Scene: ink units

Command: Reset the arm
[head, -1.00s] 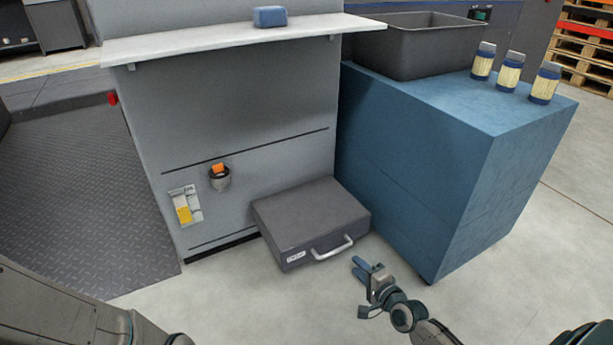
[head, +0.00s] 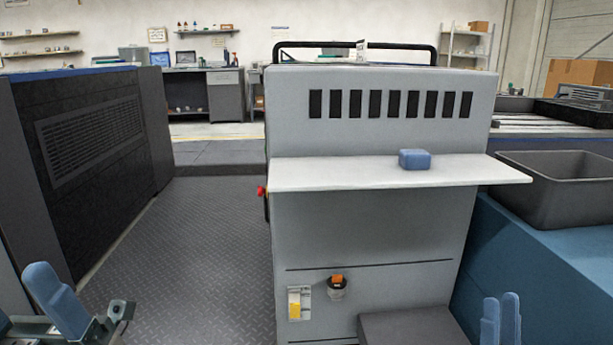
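My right gripper (head: 500,320) shows at the bottom right. Its two blue fingers point up side by side, one partly overlapping the other, with nothing seen between them. From this angle I cannot tell whether they touch. My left gripper (head: 32,308) is at the bottom left corner. One blue finger stands up clearly, and a bit of blue at the frame edge looks like the other finger, set well apart. Nothing is seen between them. My arms are mostly out of view.
A grey machine cabinet (head: 374,238) with a white shelf (head: 330,173) stands ahead, a blue block (head: 415,159) on the shelf. A dark case (head: 408,326) lies below. A blue unit (head: 530,265) bears a grey bin (head: 560,192). Treadplate floor (head: 185,250) at left is clear.

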